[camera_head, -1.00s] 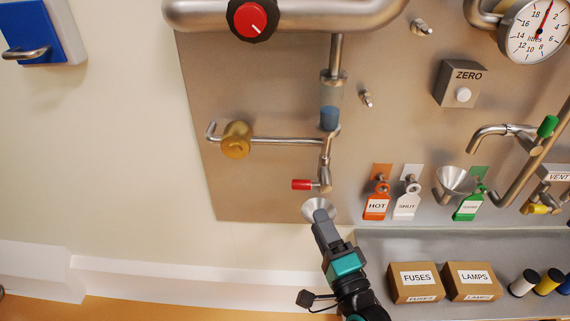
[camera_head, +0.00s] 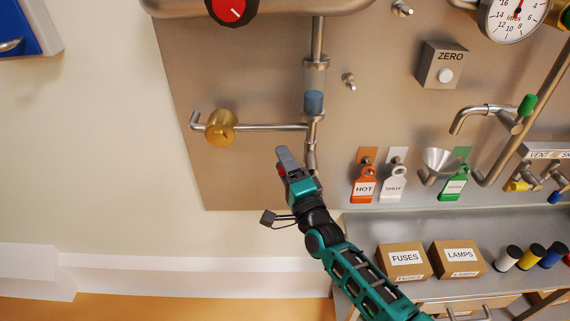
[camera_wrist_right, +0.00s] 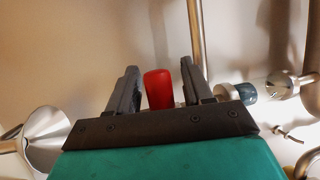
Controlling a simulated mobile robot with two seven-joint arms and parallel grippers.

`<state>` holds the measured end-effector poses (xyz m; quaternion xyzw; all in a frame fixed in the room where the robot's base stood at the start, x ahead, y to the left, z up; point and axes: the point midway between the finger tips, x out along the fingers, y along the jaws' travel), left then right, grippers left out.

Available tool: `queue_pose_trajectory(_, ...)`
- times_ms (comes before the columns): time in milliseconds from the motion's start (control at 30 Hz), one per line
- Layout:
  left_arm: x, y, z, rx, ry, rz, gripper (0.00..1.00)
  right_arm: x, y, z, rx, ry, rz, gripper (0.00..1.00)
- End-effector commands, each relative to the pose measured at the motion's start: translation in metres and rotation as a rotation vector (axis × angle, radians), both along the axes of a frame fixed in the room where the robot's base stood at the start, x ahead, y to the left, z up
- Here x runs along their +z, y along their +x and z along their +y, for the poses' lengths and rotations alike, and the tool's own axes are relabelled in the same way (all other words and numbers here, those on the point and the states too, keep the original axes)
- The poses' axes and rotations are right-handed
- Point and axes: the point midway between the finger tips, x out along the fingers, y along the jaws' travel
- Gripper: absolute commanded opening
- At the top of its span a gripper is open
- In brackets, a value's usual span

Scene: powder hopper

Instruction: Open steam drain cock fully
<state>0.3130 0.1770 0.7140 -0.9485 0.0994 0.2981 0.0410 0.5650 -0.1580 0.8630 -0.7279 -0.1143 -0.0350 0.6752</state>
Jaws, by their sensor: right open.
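A red-handled cock (camera_head: 281,169) sits at the lower end of the pipe under the sight glass (camera_head: 315,88). In the head view my right gripper hides most of it. My right gripper (camera_head: 284,152) is open in front of the panel. In the right wrist view, the red handle (camera_wrist_right: 158,88) stands between the two open fingers (camera_wrist_right: 159,67), with gaps visible on both sides. I cannot tell whether a finger touches it. My left gripper is out of view.
A brass fitting (camera_head: 220,127) on a horizontal pipe is left of the cock. Orange HOT (camera_head: 364,188) and white SHUT (camera_head: 394,188) tags hang to the right. A shelf with FUSES (camera_head: 404,261) and LAMPS (camera_head: 458,259) boxes is below right. The panel's lower left is clear.

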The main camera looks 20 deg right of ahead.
Motion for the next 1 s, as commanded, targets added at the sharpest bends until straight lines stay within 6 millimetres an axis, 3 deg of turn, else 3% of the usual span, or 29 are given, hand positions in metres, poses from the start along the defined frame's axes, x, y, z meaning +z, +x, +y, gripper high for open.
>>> queue_pose_trajectory(233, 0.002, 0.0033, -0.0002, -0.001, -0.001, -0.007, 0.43, 0.0, 0.0001, 0.0001, 0.0, 0.0, 0.0, 0.48)
queue_pose_trajectory(733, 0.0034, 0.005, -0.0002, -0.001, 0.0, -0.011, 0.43, 0.0, -0.0002, 0.0001, 0.0, 0.0, 0.0, 0.01)
queue_pose_trajectory(1000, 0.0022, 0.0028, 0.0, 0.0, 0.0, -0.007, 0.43, -0.0002, -0.0003, 0.0001, 0.0, 0.0, 0.0, 0.0)
